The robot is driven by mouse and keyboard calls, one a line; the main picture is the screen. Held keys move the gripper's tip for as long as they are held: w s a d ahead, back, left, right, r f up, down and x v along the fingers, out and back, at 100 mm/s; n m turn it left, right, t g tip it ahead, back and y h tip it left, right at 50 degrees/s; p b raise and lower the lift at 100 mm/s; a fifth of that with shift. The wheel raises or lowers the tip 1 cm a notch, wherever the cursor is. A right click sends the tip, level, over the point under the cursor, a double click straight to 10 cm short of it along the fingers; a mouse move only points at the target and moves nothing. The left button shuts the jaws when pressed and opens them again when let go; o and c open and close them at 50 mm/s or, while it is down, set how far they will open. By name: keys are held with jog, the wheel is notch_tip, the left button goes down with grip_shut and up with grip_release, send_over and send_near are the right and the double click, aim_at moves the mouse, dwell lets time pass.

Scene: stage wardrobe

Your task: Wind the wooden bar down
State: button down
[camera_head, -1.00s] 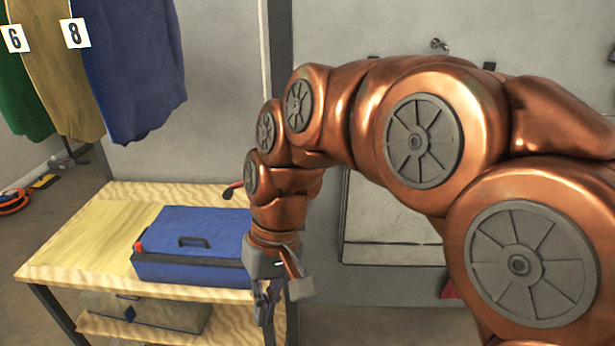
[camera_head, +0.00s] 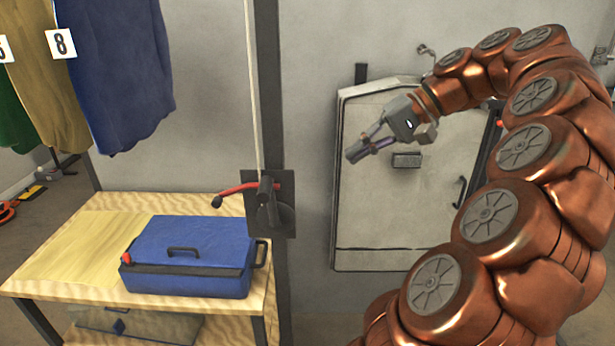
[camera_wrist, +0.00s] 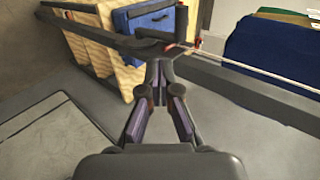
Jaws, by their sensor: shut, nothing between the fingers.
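A winch (camera_head: 270,215) with a red crank arm (camera_head: 240,188) and a dark knob (camera_head: 217,201) is mounted on a dark upright post (camera_head: 268,100). The crank points left. A pale cord (camera_head: 252,90) runs up from the winch. The wooden bar is not in view; only garments hanging from above show. My gripper (camera_head: 358,152) is shut and empty, right of the winch and a little higher, apart from it. In the wrist view my fingers (camera_wrist: 160,75) point toward the post and red crank parts (camera_wrist: 185,47).
A blue case (camera_head: 190,255) stands on a wooden table (camera_head: 60,260) left of the post. A blue garment (camera_head: 120,80) hangs above it. A grey wall cabinet (camera_head: 385,220) is behind my gripper. The space between post and gripper looks clear.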

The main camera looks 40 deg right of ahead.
jog(key=a+r+x, duration=0.1)
jog(key=x, duration=1.2)
jog(key=shift+w+a, duration=0.15)
jog(key=shift+w, duration=0.3)
jog(key=shift+w+a+r, duration=0.1)
dwell(0.4)
